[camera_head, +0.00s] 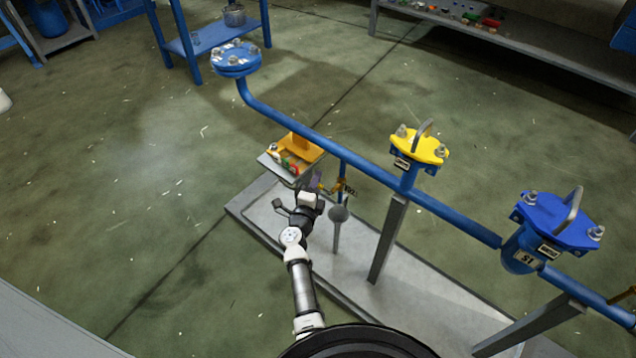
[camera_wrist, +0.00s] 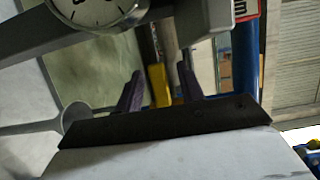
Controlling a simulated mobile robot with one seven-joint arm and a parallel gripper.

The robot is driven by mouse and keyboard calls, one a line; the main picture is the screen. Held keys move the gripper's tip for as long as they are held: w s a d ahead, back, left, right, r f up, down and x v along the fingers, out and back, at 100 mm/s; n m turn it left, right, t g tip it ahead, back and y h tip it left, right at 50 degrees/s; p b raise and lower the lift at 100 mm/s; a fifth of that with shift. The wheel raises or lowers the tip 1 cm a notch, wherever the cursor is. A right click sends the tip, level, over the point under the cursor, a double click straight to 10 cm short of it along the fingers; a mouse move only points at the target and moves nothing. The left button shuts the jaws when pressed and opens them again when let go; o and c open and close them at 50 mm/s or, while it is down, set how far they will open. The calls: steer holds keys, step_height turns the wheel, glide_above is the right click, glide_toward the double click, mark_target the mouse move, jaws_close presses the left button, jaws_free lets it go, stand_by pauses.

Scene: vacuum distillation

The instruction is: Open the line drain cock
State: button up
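In the head view, the line drain cock (camera_head: 341,188) shows as a small brass-yellow fitting on a thin blue drop pipe below the main blue line. A tag hangs beside it. My gripper (camera_head: 318,182) is close to its left side, with purple fingers pointing towards it. In the wrist view, the two fingers of my gripper (camera_wrist: 160,76) stand apart, and a yellow piece, seemingly the cock's handle (camera_wrist: 157,77), shows in the gap between them. I cannot tell whether it lies between the fingertips or beyond them. No grip on it is visible.
A grey funnel (camera_head: 338,214) stands on a post below the cock. The main blue pipe (camera_head: 310,137) runs above, with a yellow-lidded strainer (camera_head: 419,148) to the right. A dial (camera_wrist: 98,10) shows in the wrist view.

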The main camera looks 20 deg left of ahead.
jaws_close()
